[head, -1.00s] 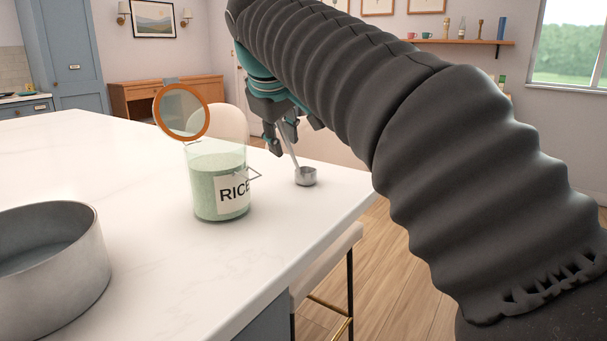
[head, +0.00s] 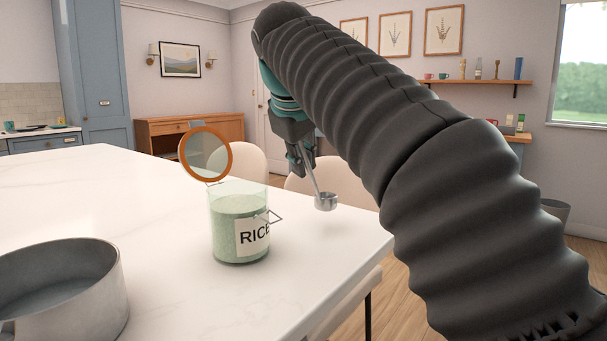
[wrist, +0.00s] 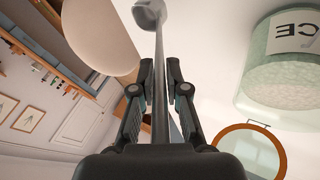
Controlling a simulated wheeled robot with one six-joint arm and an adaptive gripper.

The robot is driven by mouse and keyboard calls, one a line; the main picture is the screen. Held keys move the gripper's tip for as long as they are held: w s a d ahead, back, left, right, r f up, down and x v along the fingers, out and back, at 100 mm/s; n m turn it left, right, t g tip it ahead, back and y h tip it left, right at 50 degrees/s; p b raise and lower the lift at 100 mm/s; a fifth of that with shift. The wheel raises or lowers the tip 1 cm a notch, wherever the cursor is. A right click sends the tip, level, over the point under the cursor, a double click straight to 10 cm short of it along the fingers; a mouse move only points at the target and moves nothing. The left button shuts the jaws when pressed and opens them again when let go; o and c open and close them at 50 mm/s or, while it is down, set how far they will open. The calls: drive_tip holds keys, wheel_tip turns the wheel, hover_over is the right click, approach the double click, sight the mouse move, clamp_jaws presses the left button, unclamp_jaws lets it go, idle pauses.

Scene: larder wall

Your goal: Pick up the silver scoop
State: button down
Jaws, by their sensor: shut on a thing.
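The silver scoop (head: 326,202) has a small round cup and a long thin handle. My gripper (head: 304,163) is shut on the handle, with the cup hanging below the fingers. The scoop appears raised a little above the white counter, near its right edge. In the wrist view the scoop's handle (wrist: 159,75) runs between the two fingers of my gripper (wrist: 160,75), and the cup shows at the top. My arm hides part of the gripper in the head view.
A glass jar labelled RICE (head: 238,228) stands on the counter (head: 180,290) left of the scoop, its round orange-rimmed lid (head: 206,153) open. A grey metal pan (head: 75,295) is at front left. Pale chairs (head: 335,185) stand beyond the counter.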

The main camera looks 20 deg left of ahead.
drive_tip(key=s+d+r, duration=0.5)
drive_tip(key=d+r, duration=0.2)
drive_tip(key=d, duration=0.3)
drive_tip(key=shift+s+d+r, duration=0.2)
idle(1.2)
